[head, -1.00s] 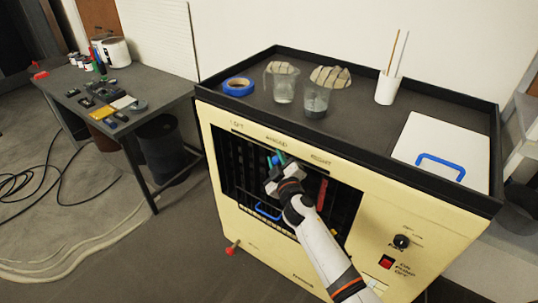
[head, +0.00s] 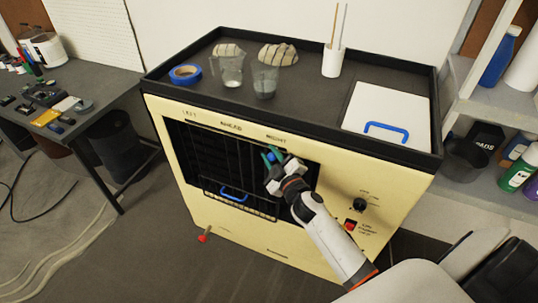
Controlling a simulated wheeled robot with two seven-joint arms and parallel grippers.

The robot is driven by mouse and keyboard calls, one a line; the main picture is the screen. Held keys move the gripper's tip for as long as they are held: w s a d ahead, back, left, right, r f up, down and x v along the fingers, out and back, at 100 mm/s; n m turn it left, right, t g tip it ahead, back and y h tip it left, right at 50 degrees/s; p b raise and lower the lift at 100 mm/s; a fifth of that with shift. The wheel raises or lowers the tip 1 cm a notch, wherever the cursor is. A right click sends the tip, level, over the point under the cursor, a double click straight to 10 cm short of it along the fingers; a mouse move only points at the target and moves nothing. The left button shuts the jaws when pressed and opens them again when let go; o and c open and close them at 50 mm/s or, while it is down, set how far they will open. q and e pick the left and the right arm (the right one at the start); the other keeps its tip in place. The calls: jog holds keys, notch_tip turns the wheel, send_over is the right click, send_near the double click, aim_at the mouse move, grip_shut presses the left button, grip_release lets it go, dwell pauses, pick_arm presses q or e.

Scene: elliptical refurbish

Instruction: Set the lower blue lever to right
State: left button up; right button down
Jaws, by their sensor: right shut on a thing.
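The cream machine (head: 225,236) has a dark slatted opening (head: 200,150) in its front, under the labels LEFT, AHEAD and RIGHT. My right gripper (head: 270,156) is at the upper right of this opening, just below RIGHT. It is shut on a small blue lever (head: 268,157), mostly hidden between its teal fingertips. I cannot make out a second lever, so upper or lower is unclear. My right arm covers the right part of the opening. My left gripper is not in view.
A blue handle (head: 233,194) sits low on the front, and a red knob (head: 204,235) sticks out below left. A black switch (head: 359,204) is at right. Beakers, tape (head: 186,73) and a white cup (head: 332,62) stand on top. Shelves (head: 475,110) are at right.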

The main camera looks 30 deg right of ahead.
jog(key=c, duration=1.5)
grip_release()
jog(key=shift+s+d+f, duration=0.1)
jog(key=shift+f, duration=0.15)
jog(key=shift+o, duration=1.3)
jog(key=shift+s, duration=0.1)
jog(key=shift+o, duration=0.2)
jog(key=shift+d+r, duration=0.1)
jog(key=shift+d, duration=0.05)
jog(key=shift+s, duration=0.1)
jog(key=shift+s, duration=0.35)
jog(key=s+b, duration=0.2)
jog(key=s, duration=0.9)
jog(key=shift+a+b, duration=0.3)
